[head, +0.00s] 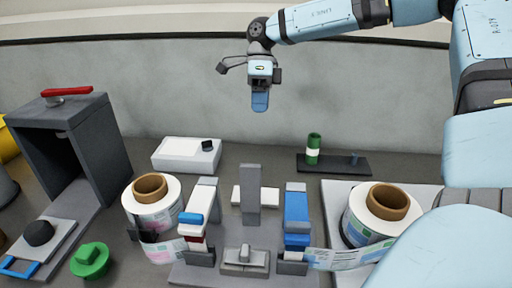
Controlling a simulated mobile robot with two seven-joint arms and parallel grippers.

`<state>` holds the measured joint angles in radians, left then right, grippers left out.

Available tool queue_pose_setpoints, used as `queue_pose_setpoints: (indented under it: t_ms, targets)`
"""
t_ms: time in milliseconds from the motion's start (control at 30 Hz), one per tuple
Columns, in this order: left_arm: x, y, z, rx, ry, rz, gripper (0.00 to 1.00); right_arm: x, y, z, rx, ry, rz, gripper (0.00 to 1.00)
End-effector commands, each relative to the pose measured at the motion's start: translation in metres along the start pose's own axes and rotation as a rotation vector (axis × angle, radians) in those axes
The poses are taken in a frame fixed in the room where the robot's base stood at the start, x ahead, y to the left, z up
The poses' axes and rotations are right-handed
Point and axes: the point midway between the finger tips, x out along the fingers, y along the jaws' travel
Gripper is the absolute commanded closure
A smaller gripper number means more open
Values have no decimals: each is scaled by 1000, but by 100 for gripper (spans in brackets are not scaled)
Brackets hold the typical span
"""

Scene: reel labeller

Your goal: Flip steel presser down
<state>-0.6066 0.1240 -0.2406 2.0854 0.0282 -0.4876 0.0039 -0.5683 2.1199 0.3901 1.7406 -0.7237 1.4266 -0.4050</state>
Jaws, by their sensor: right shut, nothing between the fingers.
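The reel labeller (190,272) stands at the lower middle of the head view, with a grey base. A grey upright plate (251,195), which may be the steel presser, stands at its middle. A small grey block (245,257) sits in front of it; I cannot tell for certain which part is the presser. A white arm with a blue tab (201,203) and a blue upright block (297,212) stand on either side. My right gripper (260,103) is shut and empty, pointing down, high above and behind the labeller, touching nothing. My left gripper is out of view.
A label reel (152,188) stands left of the labeller, another (388,203) right. A dark grey press-like frame with a red handle (67,91) rises at left. A white box (187,154), a green cylinder (314,148) and a green knob (90,260) are around. The wall is behind.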

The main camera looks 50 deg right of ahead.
Motion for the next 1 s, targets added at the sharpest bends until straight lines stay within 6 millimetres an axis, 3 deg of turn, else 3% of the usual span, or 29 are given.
queue_pose_setpoints:
  t_ms: [267, 433, 900, 1000]
  targets:
    - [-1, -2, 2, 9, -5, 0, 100, 0, 0, 0, 0, 0, 0, 100]
    - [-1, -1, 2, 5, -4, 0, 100, 11, 0, 0, 0, 1, 2, 100]
    - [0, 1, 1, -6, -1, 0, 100, 105, 1, -1, 0, 3, 4, 100]
    - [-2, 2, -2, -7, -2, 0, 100, 104, 19, 0, -3, -1, 1, 100]
